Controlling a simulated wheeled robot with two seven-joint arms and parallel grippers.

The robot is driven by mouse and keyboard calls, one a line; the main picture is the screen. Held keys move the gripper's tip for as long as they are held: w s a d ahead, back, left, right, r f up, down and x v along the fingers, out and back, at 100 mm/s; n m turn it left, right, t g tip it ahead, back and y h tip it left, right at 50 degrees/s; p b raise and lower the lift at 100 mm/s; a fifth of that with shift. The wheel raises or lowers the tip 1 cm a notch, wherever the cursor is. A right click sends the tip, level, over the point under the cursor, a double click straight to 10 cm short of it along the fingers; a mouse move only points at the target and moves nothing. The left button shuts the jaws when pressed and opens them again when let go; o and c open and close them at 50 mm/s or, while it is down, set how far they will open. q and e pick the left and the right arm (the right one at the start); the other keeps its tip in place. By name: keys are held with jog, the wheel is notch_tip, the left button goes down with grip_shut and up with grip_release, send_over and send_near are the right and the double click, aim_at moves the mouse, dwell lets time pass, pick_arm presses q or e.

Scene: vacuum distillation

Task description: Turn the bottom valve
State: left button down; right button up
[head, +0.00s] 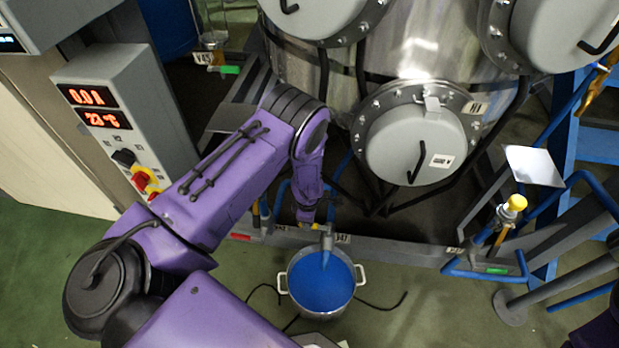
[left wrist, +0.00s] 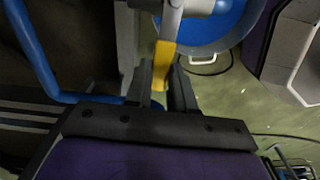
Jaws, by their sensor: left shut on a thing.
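The bottom valve's yellow handle (head: 315,226) shows in the head view just below my left gripper (head: 308,213), beside a grey spout (head: 327,241). In the left wrist view the yellow handle (left wrist: 164,58) runs down between the two dark fingers of my left gripper (left wrist: 168,88), which is shut on its end. The handle's upper part is bare grey metal (left wrist: 172,20). The valve body is mostly out of that view. My right gripper is not in view.
A metal pot (head: 322,309) of blue liquid stands on the green floor under the spout. A steel vessel (head: 415,65) with round hatches stands behind. A control box (head: 122,112) with red displays is at left. A yellow-topped valve (head: 516,203) is at right. Cables lie around the pot.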

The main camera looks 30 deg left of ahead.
pick_arm(q)
jog(key=shift+s+d+n, duration=0.1)
jog(key=shift+s+n, duration=0.15)
jog(key=shift+n, duration=0.25)
jog(key=c, duration=1)
grip_release()
jog(key=shift+o, duration=0.2)
notch_tip(320, 180, up, 10)
jog(key=p, duration=0.2)
jog(key=shift+r, duration=0.25)
